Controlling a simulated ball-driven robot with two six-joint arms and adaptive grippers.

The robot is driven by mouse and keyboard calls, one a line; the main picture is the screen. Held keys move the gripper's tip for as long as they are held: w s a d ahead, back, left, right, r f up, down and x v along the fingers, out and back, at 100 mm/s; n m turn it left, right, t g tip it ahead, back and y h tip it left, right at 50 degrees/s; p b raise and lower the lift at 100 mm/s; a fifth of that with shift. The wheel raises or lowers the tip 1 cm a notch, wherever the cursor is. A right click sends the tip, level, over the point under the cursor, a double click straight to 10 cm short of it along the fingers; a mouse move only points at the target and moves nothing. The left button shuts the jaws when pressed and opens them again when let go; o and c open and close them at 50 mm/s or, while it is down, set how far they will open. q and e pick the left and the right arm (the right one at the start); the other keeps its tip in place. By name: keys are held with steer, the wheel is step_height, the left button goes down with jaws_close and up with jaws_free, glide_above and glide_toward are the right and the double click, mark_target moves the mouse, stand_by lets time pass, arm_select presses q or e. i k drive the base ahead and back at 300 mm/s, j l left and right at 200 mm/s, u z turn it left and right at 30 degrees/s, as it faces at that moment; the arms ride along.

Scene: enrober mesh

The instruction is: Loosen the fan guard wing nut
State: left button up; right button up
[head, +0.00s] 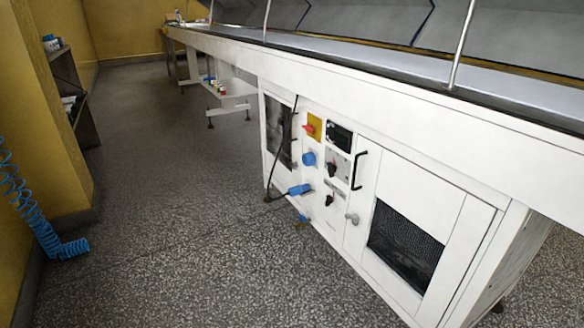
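A dark mesh guard (405,243) is set in the white cabinet's front, at the lower right of the head view. A small grey knob-like part (352,218) sticks out of the panel just left of the guard. It may be the wing nut, but it is too small to tell its shape or how tight it is. Another dark opening (280,128) shows at the cabinet's far end, partly crossed by a black cable. Neither of my grippers is in view.
The control panel has a red switch on a yellow plate (313,127), a blue socket (309,158), a blue plug (299,190) and a black handle (358,170). A blue coiled hose (55,243) hangs at left. The speckled floor (190,230) before the cabinet is clear.

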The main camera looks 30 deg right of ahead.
mark_target(294, 166)
steer(key=i+z, duration=0.1)
steer(key=z, duration=0.4)
steer(key=i+j+z, duration=0.7)
steer(key=i+j, duration=0.1)
steer(key=j, duration=0.1)
